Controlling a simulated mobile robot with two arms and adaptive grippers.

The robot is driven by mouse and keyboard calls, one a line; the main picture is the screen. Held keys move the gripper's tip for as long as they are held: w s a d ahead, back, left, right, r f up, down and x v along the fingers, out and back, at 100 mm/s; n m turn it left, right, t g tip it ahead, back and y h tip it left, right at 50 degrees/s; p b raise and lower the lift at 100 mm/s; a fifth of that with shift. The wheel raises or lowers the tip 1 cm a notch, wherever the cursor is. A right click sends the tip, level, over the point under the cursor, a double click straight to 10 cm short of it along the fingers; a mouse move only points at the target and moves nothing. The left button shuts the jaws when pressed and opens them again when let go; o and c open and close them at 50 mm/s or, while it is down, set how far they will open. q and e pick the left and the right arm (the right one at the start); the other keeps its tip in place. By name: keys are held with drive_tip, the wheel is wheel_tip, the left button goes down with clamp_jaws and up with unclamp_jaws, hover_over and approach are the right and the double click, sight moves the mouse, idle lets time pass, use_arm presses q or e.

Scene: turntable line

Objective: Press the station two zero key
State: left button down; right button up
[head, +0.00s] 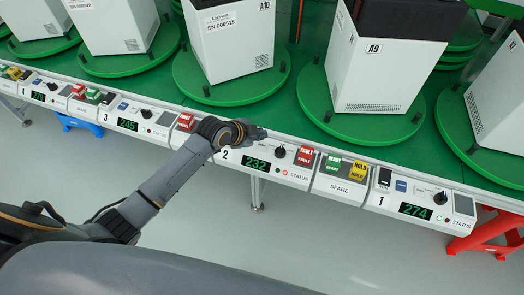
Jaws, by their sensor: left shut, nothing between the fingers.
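The station 2 panel (237,170) is on the white console front, with a green display (256,163) reading 232. A black knob (280,151) and a reddish status light (285,172) are to its right. My left gripper (260,133) is shut and empty, over the upper left part of this panel. It points right, and I cannot tell whether it touches anything. No zero key is readable on station 2; the area under the gripper is hidden. My right gripper is not in view.
Station 1 (378,202) at the right shows 274 and has a blue key (401,186). A red FAULT key (303,156) and green (333,164) and yellow (358,170) keys lie between. White units stand on green turntables (374,128) behind the console.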

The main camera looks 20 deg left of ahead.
sight(266, 142)
use_arm(q)
drive_tip(key=shift+f+b, duration=0.4)
drive_tip(key=shift+f, duration=1)
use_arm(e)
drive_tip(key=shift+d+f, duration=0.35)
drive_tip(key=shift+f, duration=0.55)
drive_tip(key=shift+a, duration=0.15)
use_arm(q)
drive_tip(key=shift+f, duration=0.4)
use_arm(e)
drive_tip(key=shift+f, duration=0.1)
use_arm(q)
drive_tip(key=shift+f+b, duration=0.35)
drive_tip(key=shift+f, duration=0.1)
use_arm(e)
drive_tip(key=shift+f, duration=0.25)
use_arm(q)
drive_tip(key=shift+r, duration=0.1)
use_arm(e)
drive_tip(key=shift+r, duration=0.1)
use_arm(q)
drive_tip(key=shift+r+p, duration=0.75)
drive_tip(key=shift+p, duration=0.15)
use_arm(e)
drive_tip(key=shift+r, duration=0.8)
